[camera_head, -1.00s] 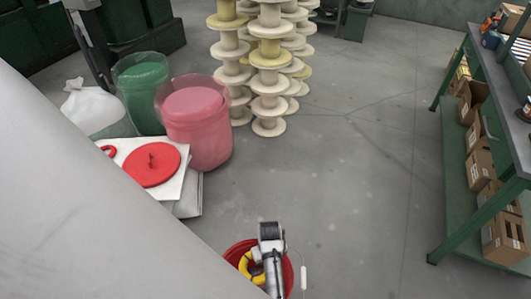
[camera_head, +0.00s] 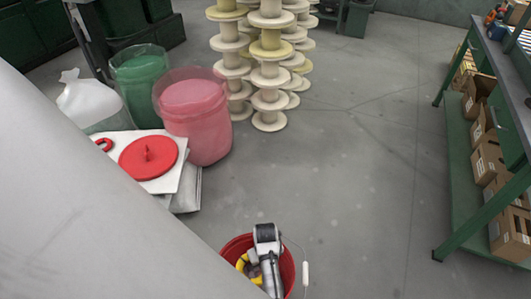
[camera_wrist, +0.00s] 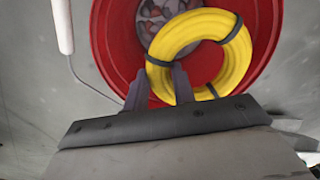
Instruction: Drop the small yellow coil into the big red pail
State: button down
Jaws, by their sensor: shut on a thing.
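The small yellow coil (camera_wrist: 243,60) is a ring with dark ties, seen large in the wrist view. My gripper (camera_wrist: 160,82) is shut on the near side of its ring. The coil appears above the opening of the big red pail (camera_wrist: 115,58), overlapping its inside in the wrist view; its exact height over the rim cannot be told. In the head view the red pail (camera_head: 288,268) stands on the floor at the bottom, and part of the yellow coil (camera_head: 243,262) shows beside my gripper (camera_head: 262,285), whose fingers are hidden by my wrist there.
Greyish round pieces (camera_wrist: 160,15) lie inside the pail. The pail's wire handle with a white grip (camera_head: 305,273) hangs out at its right. A pink bin (camera_head: 200,120), a green bin (camera_head: 140,85) and stacked spools (camera_head: 268,75) stand behind. Open floor lies right, before a green shelf (camera_head: 470,200).

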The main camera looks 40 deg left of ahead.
jog(key=c, duration=1.1)
grip_release()
jog(key=shift+r, duration=0.1)
notch_tip(320, 180, up, 14)
jog(key=shift+f, duration=0.15)
